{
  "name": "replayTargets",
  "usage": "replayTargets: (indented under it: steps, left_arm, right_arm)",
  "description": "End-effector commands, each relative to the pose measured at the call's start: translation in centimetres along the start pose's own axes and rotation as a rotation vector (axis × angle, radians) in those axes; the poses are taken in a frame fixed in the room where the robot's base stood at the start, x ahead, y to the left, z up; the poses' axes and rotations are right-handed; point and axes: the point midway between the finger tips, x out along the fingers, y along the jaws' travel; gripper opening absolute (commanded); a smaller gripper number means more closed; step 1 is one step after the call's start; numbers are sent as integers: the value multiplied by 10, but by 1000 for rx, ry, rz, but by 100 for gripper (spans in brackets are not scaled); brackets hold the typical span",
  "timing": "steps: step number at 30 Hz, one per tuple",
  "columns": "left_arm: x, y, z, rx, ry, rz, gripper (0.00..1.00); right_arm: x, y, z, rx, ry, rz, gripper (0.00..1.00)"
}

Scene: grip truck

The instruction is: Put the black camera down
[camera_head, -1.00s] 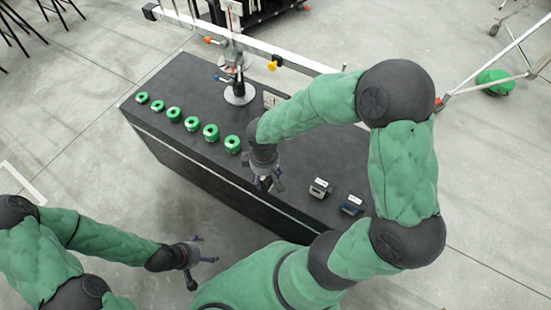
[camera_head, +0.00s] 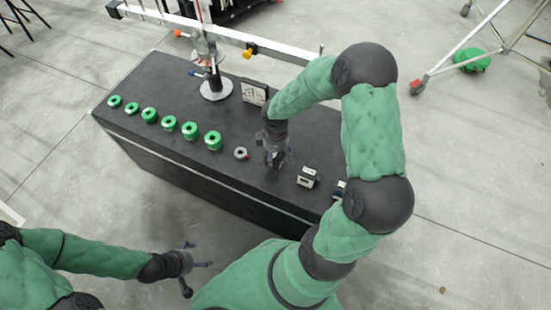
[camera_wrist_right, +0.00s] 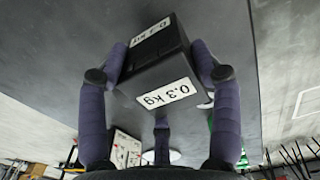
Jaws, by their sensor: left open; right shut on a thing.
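My right gripper (camera_head: 275,158) is shut on the black camera, a small black box with a white "0.3 kg" label. The black camera (camera_wrist_right: 155,62) shows large between the purple fingers in the right wrist view. It is over the dark bench top (camera_head: 165,88), between a grey ring and a silver boxy thing. I cannot tell whether it touches the surface. In the head view the fingers mostly hide it. My left gripper (camera_head: 190,262) is open and empty, in front of the bench.
A grey ring (camera_head: 241,153) and several green rolls (camera_head: 169,123) line the front. A round-based stand (camera_head: 216,90) and a white card (camera_head: 254,92) stand behind.

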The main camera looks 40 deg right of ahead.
Motion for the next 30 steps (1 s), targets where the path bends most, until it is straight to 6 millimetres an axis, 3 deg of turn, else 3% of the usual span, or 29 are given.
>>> replayTargets:
  steps: [3, 6, 19, 20, 21, 22, 30]
  left_arm:
    - [14, -5, -1, 0, 0, 0, 86]
    - [20, -7, -1, 0, 0, 0, 86]
    - [22, -8, -1, 0, 0, 0, 86]
    - [21, -7, -1, 0, 0, 0, 86]
    - [20, -7, -1, 0, 0, 0, 86]
    - [20, -7, -1, 0, 0, 0, 86]
    - [20, -7, -1, 0, 0, 0, 86]
  right_arm:
    - [22, 0, 0, 2, -1, -1, 41]
    - [32, 0, 0, 1, 0, 0, 41]
    - [35, 0, 0, 1, 1, 1, 41]
    - [35, 0, 0, 1, 0, 0, 73]
    - [34, 0, 0, 1, 0, 0, 84]
    - [34, 0, 0, 1, 0, 0, 88]
    - [34, 0, 0, 1, 0, 0, 88]
